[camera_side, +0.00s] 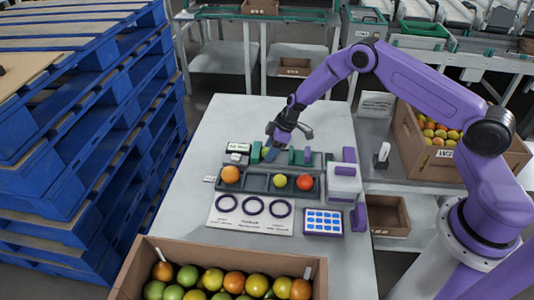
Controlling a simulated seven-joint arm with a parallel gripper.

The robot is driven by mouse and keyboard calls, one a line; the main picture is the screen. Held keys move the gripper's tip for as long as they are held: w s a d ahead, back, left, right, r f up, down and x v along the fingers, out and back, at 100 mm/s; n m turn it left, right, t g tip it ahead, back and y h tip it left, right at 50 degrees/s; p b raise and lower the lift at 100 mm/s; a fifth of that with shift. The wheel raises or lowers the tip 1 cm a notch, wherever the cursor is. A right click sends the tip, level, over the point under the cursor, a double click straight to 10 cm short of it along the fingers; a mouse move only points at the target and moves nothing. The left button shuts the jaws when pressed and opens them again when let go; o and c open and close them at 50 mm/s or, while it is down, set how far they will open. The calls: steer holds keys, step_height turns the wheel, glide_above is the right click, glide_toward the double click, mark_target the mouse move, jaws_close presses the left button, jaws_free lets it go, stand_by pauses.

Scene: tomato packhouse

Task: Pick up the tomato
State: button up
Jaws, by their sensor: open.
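A dark tray (256,183) with compartments lies on the white table. An orange tomato (230,175) sits at its left end. A yellow-green tomato (280,181) is right of the middle, and a red tomato (305,182) is near the right end. The picture does not show which one the task means. My gripper (273,148) is open above the back of the tray, apart from all three tomatoes. Its fingers are small and partly lost against the dark items behind the tray.
A white card with three dark rings (250,224) lies in front of the tray. A white box (344,184) and a blue-buttoned panel (323,222) are to the right. A cardboard box (140,268) of tomatoes stands in front. Blue pallets (110,90) stack at left.

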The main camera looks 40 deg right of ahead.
steer(key=shift+w+f, duration=0.1)
steer(key=shift+f, duration=0.15)
steer(key=c, duration=0.4)
steer(key=shift+r, duration=0.15)
